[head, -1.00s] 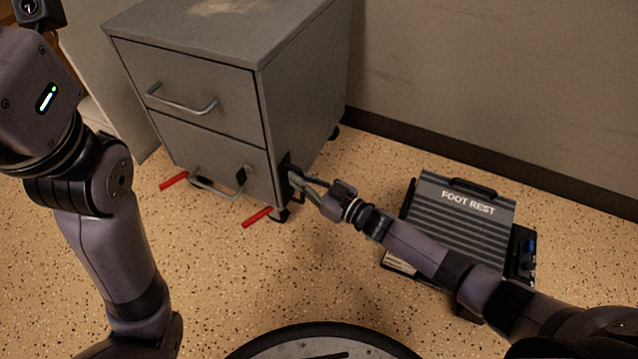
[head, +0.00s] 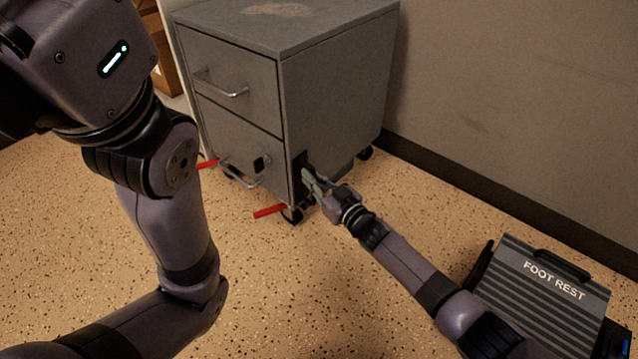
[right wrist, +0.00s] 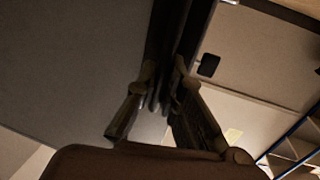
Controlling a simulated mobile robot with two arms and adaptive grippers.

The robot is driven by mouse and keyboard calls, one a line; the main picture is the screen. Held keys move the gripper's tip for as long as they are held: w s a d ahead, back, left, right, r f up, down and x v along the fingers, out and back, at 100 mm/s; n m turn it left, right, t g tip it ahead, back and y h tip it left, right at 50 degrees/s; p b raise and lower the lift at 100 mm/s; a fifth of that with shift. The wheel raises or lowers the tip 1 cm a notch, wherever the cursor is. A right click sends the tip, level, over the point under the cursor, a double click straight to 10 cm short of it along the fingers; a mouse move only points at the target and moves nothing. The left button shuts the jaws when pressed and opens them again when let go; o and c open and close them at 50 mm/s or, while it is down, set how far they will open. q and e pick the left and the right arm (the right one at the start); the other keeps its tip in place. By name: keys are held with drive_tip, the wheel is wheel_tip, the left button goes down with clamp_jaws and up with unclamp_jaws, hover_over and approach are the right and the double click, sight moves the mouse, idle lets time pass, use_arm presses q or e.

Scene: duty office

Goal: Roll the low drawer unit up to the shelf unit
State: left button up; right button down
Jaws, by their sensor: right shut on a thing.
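The low drawer unit (head: 340,90) is a grey metal cabinet on casters, with two drawer fronts and bar handles, upright beside the wall. Two red pieces stick out at its lower front. My right gripper (head: 312,184) is shut on a black part at the unit's lower front corner; the exact grip is partly hidden. In the right wrist view my right gripper's fingers (right wrist: 160,105) close around a dark upright edge. My left arm crosses the left side of the head view; its gripper is out of frame. The shelf unit cannot be made out for certain; a blue frame (right wrist: 293,150) shows in the right wrist view.
A foot rest (head: 545,295) lies on the floor at the lower right. The wall (head: 510,90) with its dark skirting runs along the right. A brown box-like thing (head: 165,55) shows behind, at the upper left. The speckled floor in front is clear.

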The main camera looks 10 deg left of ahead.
drive_tip(key=shift+w+a+r, duration=0.1)
drive_tip(key=shift+a+r, duration=0.05)
drive_tip(key=c, duration=2.1)
unclamp_jaws()
drive_tip(key=shift+c, duration=0.2)
drive_tip(key=shift+o, duration=1.3)
drive_tip(key=shift+a, duration=0.2)
drive_tip(key=shift+o, duration=1)
drive_tip(key=shift+d, duration=0.1)
drive_tip(key=shift+s+d+f, duration=0.25)
drive_tip(key=shift+d, duration=0.2)
drive_tip(key=v, duration=1.1)
drive_tip(key=shift+a+r, duration=0.1)
drive_tip(key=shift+r, duration=0.05)
